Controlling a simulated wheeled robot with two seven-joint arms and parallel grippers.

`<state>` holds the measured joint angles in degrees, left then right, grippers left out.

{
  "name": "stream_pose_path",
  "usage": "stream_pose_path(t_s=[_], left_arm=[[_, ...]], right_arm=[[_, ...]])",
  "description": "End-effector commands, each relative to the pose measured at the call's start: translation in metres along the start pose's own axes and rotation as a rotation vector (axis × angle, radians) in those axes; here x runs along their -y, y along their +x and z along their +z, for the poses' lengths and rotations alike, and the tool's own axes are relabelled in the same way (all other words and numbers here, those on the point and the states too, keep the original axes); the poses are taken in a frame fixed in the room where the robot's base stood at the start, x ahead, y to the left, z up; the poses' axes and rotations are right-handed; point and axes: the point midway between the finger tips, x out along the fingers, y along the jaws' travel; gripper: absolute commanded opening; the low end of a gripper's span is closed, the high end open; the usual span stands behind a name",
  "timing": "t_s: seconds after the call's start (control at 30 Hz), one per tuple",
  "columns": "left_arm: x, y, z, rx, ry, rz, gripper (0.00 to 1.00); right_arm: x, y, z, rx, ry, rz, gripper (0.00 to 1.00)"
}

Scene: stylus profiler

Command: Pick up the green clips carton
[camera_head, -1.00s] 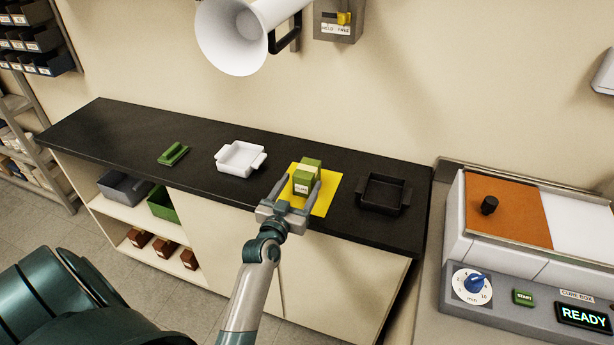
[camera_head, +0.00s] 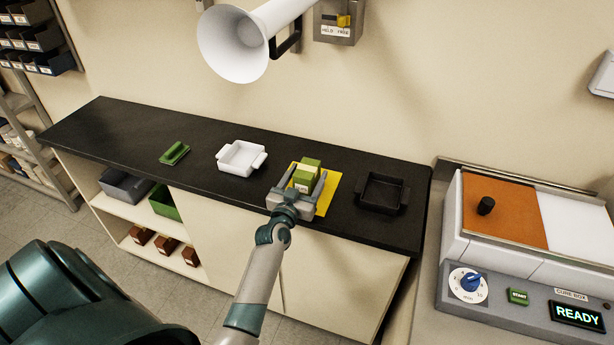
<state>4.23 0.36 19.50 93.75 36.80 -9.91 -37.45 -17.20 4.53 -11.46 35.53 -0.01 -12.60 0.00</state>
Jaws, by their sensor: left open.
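The green clips carton (camera_head: 307,173), with a pale label band, stands upright on a yellow mat (camera_head: 326,201) on the black counter. My left gripper (camera_head: 305,181) is open, with one finger on either side of the carton. I cannot tell whether the fingers touch it. The carton's lower front is partly hidden by the gripper. My right gripper is not in view.
A white tray (camera_head: 256,170) stands left of the mat and a black tray (camera_head: 382,208) right of it. A green lidlike object (camera_head: 175,153) lies farther left on the counter (camera_head: 110,125). A cure box (camera_head: 528,262) stands at the right. A white horn (camera_head: 232,60) hangs above.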

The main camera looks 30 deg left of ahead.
Motion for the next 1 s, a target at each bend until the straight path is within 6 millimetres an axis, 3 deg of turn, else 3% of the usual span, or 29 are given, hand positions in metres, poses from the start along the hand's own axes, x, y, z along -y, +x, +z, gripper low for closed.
stream_pose_path(t_s=[0.37, 0.6, 1.0], left_arm=[[-0.0002, -0.0004, 0.0003, 0.0, 0.0, 0.0, 0.66], [-0.0001, -0.0005, 0.0004, 0.0, 0.0, 0.0, 0.18], [-0.0001, 0.0009, -0.004, -0.001, 0.001, 0.0, 0.18]], right_arm=[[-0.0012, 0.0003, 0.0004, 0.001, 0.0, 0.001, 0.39], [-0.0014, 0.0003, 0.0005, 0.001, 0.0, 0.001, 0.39], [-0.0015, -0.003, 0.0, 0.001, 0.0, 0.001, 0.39]])
